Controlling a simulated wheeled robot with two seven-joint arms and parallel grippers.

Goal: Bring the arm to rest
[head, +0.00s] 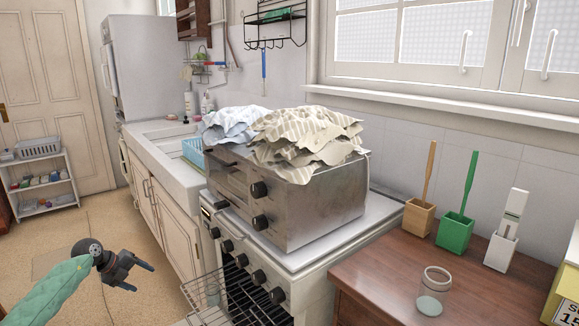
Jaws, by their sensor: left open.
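My left gripper (141,277) is at the lower left, at the end of my green-sleeved arm. Its dark fingers are apart, point to the right and hold nothing. It is over the open floor, in front of the sink cabinets and clear of the stove. My right gripper is not in view.
A white stove (311,291) carries a metal oven (309,217) topped with crumpled cloths (302,137). A wire rack (235,287) juts out at its front. Wooden, green (455,231) and white holders stand behind the jar. The tan floor (118,230) around the left gripper is clear.

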